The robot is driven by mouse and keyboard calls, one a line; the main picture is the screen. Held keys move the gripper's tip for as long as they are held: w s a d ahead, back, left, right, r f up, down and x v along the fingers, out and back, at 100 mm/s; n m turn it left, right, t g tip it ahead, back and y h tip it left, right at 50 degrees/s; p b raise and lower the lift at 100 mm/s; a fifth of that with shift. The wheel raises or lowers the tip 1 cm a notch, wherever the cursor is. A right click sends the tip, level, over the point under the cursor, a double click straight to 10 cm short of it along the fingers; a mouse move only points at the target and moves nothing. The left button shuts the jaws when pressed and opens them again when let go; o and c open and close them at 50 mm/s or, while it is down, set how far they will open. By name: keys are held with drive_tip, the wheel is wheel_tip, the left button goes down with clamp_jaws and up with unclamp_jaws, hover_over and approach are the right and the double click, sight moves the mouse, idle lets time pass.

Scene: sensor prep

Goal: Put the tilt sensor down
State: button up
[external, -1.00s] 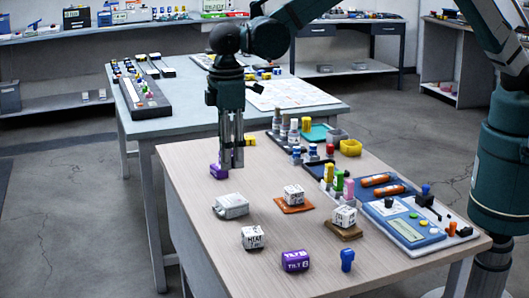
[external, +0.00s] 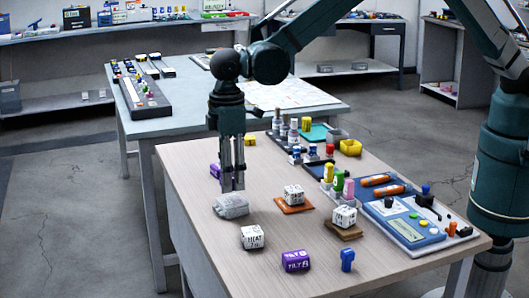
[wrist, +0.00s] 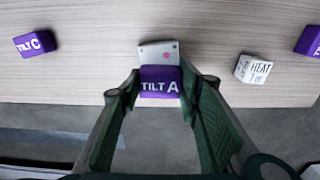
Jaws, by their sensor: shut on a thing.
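My gripper (external: 232,188) points straight down over the left part of the wooden table. In the wrist view my gripper (wrist: 160,90) is shut on a purple tilt sensor lettered TILT A (wrist: 160,86), between its two green fingers. I cannot make out this sensor in the external view, where the fingers seem to hide it. A pale grey piece (external: 231,207) lies on the table just below the fingertips. In the wrist view a white plate with dots (wrist: 158,53) shows right beyond the sensor; I cannot tell whether they touch.
Purple block TILT C (wrist: 36,44) lies left of the held sensor, and the white HEAT block (wrist: 253,68) right. Another purple TILT block (external: 295,261) and a blue piece (external: 347,260) lie near the front. White blocks on orange (external: 293,208) and brown (external: 343,232) bases stand to the right.

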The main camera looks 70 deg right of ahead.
drive_tip(key=shift+f, duration=1.75)
drive_tip(key=shift+f+b, duration=0.2)
drive_tip(key=shift+b, duration=0.15)
drive_tip(key=o, duration=0.9)
drive_tip(key=shift+r, duration=0.2)
drive_tip(key=shift+r+p, duration=0.85)
drive_tip(key=shift+r, duration=5.15)
